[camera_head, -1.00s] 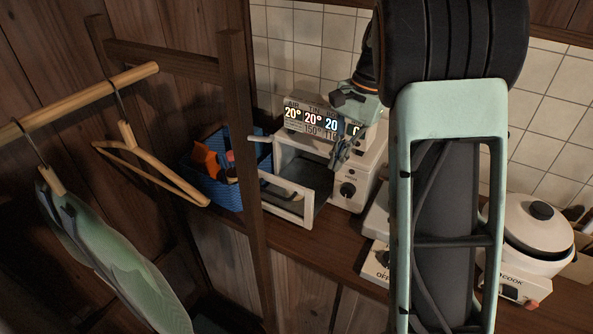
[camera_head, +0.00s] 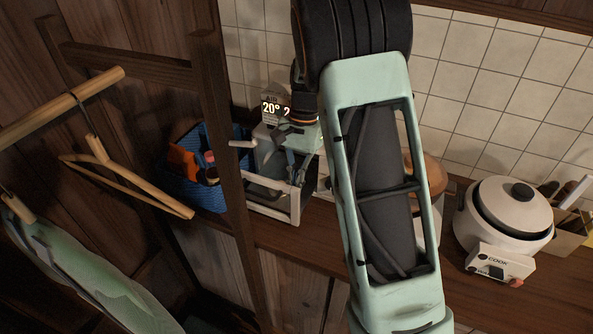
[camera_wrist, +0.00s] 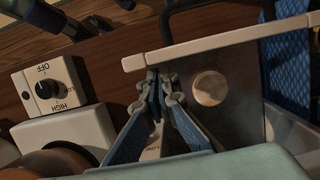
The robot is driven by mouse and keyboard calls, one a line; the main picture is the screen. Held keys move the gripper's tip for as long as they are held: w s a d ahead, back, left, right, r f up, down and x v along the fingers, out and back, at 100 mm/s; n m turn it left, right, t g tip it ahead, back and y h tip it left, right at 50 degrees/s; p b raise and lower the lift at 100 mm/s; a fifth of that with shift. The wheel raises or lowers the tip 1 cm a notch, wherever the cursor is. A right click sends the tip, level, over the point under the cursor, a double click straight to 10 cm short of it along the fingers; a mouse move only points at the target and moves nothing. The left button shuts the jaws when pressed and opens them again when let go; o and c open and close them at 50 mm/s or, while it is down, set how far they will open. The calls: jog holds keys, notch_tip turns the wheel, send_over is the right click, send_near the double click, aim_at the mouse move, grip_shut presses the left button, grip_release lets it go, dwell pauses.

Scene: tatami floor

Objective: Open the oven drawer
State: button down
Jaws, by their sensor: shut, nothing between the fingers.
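The small white oven sits on the wooden counter, mostly hidden behind my arm in the head view. Its white-framed front (camera_head: 275,206) stands out from the body, open, with dark space behind it. In the wrist view a long white bar (camera_wrist: 220,42) crosses in front of a grey panel with a round pale disc on it. My gripper (camera_head: 291,172) is over the open front in the head view. In the wrist view its fingers (camera_wrist: 160,76) are together and empty, with their tips just below the bar's left end. I cannot tell whether they touch it.
A blue basket (camera_head: 196,190) with orange items stands left of the oven. A dark wooden post (camera_head: 226,150) rises in front of the counter. A clothes rail with hangers (camera_head: 125,180) is at left. A white rice cooker (camera_head: 503,225) stands at right. A control box (camera_wrist: 52,90) shows in the wrist view.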

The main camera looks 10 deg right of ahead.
aim_at(288, 194)
jog(key=shift+s+a+f, duration=0.1)
jog(key=shift+s+f, duration=0.05)
jog(key=shift+f, duration=0.5)
jog(key=s+a, duration=0.2)
jog(key=s, duration=0.1)
jog(key=shift+s+a, duration=0.15)
jog(key=shift+r, duration=0.15)
jog(key=p+v, duration=0.7)
jog(key=v, duration=0.2)
jog(key=shift+r, duration=0.4)
